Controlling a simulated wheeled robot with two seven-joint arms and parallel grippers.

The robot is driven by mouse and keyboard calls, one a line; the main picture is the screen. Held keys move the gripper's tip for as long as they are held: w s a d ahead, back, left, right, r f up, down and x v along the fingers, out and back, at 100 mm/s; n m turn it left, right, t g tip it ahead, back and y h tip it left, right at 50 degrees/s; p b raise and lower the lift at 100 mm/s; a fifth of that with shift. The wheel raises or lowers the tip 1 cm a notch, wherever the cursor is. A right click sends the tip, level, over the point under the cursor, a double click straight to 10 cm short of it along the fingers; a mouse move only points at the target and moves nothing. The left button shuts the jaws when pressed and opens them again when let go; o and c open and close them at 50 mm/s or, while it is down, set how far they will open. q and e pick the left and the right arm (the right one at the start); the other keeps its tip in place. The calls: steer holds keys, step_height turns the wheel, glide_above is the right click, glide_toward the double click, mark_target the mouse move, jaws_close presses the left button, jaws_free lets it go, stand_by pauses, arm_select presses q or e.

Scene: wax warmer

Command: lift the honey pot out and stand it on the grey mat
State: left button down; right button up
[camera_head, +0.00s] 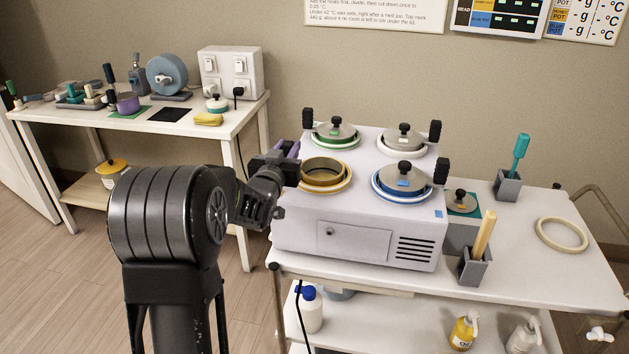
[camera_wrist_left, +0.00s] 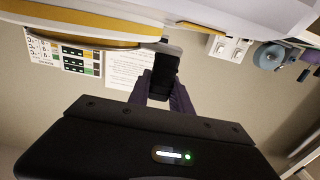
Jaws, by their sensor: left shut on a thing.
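The open honey pot (camera_head: 323,178), with a yellow rim, is at the warmer's front-left well, inside a yellow ring. Its yellow edge also shows at the top left of the left wrist view (camera_wrist_left: 70,26). My left gripper (camera_head: 286,160) reaches in from the left and is shut on the pot's dark handle (camera_wrist_left: 165,72). I cannot tell whether the pot is raised above its seat. A dark mat (camera_head: 172,115) lies bare on the left table; it looks nearly black, and no other grey mat is clear. My right gripper is not in view.
The white warmer (camera_head: 345,242) holds a blue-ringed pot (camera_head: 402,182) at right and two lidded pots behind. Black handles stick up there. The left table (camera_head: 60,122) carries a purple pot (camera_head: 128,103), a yellow cloth (camera_head: 208,119) and a blue reel (camera_head: 167,74). A floor gap separates table and cart.

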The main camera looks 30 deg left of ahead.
arm_select(q)
steer(key=shift+r, duration=0.1)
step_height(320, 180, up, 10)
stand_by(0.7)
stand_by(0.6)
